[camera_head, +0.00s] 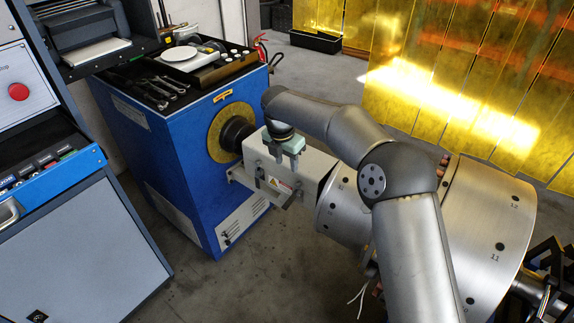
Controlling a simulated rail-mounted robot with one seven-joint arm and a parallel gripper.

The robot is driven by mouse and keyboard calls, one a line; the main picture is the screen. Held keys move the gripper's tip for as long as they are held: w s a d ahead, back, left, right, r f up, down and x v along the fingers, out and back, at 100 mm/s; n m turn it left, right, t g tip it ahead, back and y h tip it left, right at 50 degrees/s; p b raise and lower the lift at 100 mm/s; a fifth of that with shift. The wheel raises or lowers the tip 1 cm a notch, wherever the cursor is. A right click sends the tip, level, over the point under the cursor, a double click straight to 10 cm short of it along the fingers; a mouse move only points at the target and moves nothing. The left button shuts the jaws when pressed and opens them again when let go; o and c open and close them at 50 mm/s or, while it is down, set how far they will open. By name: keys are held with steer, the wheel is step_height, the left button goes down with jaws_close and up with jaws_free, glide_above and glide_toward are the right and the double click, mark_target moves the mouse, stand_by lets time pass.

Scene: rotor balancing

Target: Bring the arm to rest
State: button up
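My arm (415,250) rises from the lower right and reaches left in front of the large metal rotor (487,215). Its wrist bends down over the grey housing (320,165) between the rotor and the blue drive cabinet. My gripper (285,165) points down there, with its two small grey-green fingers apart and nothing seen between them. Whether the fingertips touch the housing is hard to tell. The rotor carries numbered holes on its face, and my arm hides part of it.
The blue cabinet (180,160) has a black top with wrenches (160,90) and a tray (210,62) holding a white disc. A control console (75,230) with a red button stands at left. Yellow curtains (450,80) hang behind. The floor in front (240,290) is clear.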

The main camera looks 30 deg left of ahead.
stand_by(0.4)
steer(key=d+r+m, duration=0.3)
steer(key=d+m, duration=0.1)
steer(key=d, duration=0.4)
steer(key=s+d+r+m+h, duration=0.1)
steer(key=d+r+m, duration=0.3)
steer(key=d, duration=0.5)
steer(key=d+r+m, duration=0.2)
steer(key=d+m, duration=0.3)
steer(key=d, duration=0.3)
steer(key=s+d+m+g, duration=0.1)
steer(key=s+d+m, duration=0.6)
steer(key=d, duration=0.3)
steer(key=s+d+m, duration=0.7)
steer(key=d+m, duration=0.1)
steer(key=d, duration=0.3)
steer(key=s+d+f+m+y, duration=0.1)
steer(key=s+d+f+m, duration=0.2)
steer(key=s+d+m, duration=0.35)
step_height(320, 180, down, 22)
steer(key=s+a+g+b, duration=0.1)
steer(key=s+b, duration=0.1)
steer(key=b, duration=1.8)
steer(key=shift+s+f+b, duration=0.15)
steer(key=shift+s+b, duration=0.05)
steer(key=shift+b, duration=0.15)
steer(key=shift+a, duration=0.1)
